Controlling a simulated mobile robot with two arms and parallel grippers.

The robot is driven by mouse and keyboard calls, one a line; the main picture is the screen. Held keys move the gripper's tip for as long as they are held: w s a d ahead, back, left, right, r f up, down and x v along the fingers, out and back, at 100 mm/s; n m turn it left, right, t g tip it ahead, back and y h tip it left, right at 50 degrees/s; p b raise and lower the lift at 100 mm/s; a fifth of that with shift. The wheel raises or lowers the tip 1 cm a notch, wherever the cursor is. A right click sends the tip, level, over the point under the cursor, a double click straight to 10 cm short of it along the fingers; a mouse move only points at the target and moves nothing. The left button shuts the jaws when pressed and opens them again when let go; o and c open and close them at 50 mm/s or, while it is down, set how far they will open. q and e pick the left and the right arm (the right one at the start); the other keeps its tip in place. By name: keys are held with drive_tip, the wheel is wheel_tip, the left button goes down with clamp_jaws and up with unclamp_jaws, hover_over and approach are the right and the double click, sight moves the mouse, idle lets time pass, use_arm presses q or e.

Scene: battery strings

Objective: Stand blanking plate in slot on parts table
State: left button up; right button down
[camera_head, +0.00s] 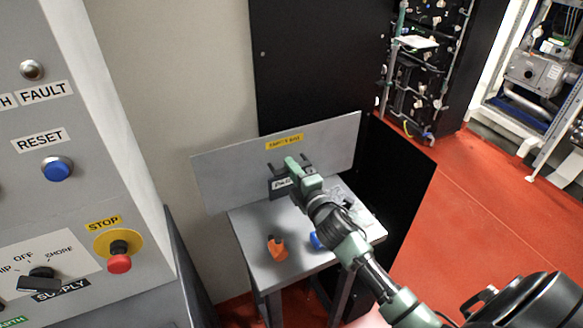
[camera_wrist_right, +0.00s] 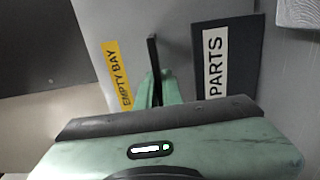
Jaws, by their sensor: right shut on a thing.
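The blanking plate (camera_head: 235,173) is a wide grey sheet with a yellow EMPTY BAY label. It is upright, slightly tilted in the head view, over the back of the grey parts table (camera_head: 262,222). My right gripper (camera_head: 296,165) is shut on the plate near its middle, below the label. The plate (camera_wrist_right: 105,22) also shows in the right wrist view, between the fingers (camera_wrist_right: 157,75). The slot is hidden; I cannot tell whether the plate's lower edge is in it. My left gripper is not in view.
An orange object (camera_head: 277,248) and a partly hidden blue object (camera_head: 316,241) are on the table. A dark PARTS sign (camera_head: 278,187) stands behind my gripper. A black panel (camera_head: 402,170) is right of the table. A control cabinet (camera_head: 80,190) is at left; red floor (camera_head: 480,200) is open at right.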

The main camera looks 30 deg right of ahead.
drive_tip(key=shift+f, duration=0.1)
drive_tip(key=c, duration=1.5)
unclamp_jaws()
drive_tip(key=shift+f, duration=0.1)
drive_tip(key=shift+s+f, duration=0.15)
drive_tip(key=shift+f, duration=0.05)
drive_tip(key=s, duration=0.2)
drive_tip(key=s+b, duration=0.1)
drive_tip(key=s, duration=0.2)
drive_tip(key=s+b, duration=0.1)
drive_tip(key=s, duration=0.1)
drive_tip(key=shift+s+a+r, duration=0.2)
drive_tip(key=shift+s+a, duration=0.05)
drive_tip(key=shift+s, duration=0.05)
